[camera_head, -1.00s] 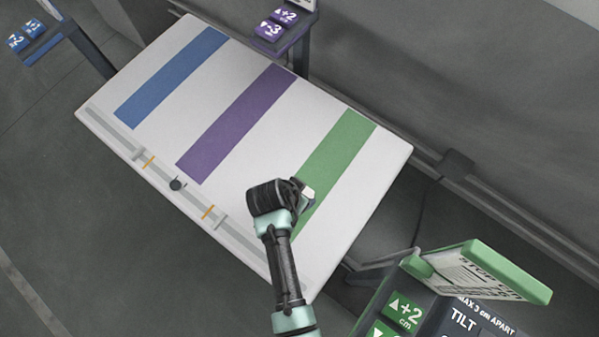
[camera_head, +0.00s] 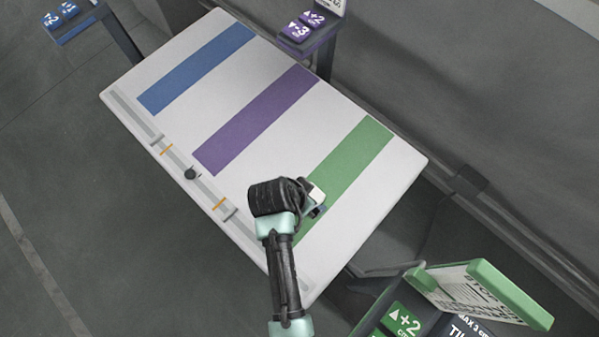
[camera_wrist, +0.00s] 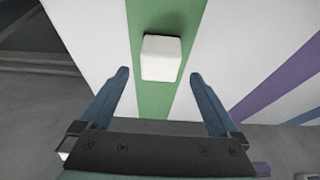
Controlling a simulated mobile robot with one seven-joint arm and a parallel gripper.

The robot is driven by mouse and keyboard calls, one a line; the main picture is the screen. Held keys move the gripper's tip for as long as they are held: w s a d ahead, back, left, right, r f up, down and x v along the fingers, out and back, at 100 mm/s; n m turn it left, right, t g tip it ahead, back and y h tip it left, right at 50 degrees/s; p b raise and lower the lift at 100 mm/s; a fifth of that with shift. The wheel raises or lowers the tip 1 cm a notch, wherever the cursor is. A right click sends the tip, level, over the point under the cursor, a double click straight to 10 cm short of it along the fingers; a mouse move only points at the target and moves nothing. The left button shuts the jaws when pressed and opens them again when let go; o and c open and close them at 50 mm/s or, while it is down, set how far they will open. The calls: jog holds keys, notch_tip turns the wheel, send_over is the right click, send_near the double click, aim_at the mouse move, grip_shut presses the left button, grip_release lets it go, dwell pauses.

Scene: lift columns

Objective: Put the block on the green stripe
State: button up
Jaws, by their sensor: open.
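The white block (camera_wrist: 161,58) shows in the wrist view against the green stripe (camera_wrist: 152,102), with green on both sides of it. It looks to be resting on the stripe. My gripper (camera_wrist: 159,76) is open, with one blue finger to each side of the block's near end and a gap on both sides. In the head view the green stripe (camera_head: 352,155) is the rightmost on the white table. My gripper (camera_head: 319,208) is over its lower part there, and my arm hides much of that area.
The white table (camera_head: 290,135) also bears a purple stripe (camera_head: 255,120) and a blue stripe (camera_head: 197,68). A rail with a dark round bead (camera_head: 190,174) runs along its left edge. A green-button panel (camera_head: 403,320) stands at lower right, a purple-button panel (camera_head: 303,30) at the top.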

jog(key=v, duration=0.8)
jog(key=w+a+r+n+t+y, duration=0.15)
jog(key=w+r+t, duration=0.6)
jog(key=r, duration=0.85)
jog(key=w+r+n+t+y, duration=0.1)
jog(key=w+r+n+t, duration=0.25)
jog(key=w+r, duration=0.95)
jog(key=s+r+n+t, duration=0.1)
jog(key=s+r+t, duration=0.15)
jog(key=r, duration=0.75)
jog(key=s+r+t, duration=0.1)
jog(key=r+t, duration=0.2)
jog(key=r, duration=0.6)
jog(key=s+r+n+t, duration=0.1)
jog(key=s+r+t, duration=0.3)
jog(key=r, duration=0.6)
jog(key=s+r+n+t+p, duration=0.1)
jog(key=s+r+n+t, duration=0.1)
jog(key=s+r, duration=0.6)
notch_tip(320, 180, up, 3)
jog(key=shift+d+f+t+y+p, duration=0.1)
jog(key=shift+d+t+y+p, duration=0.35)
jog(key=shift+t, duration=0.4)
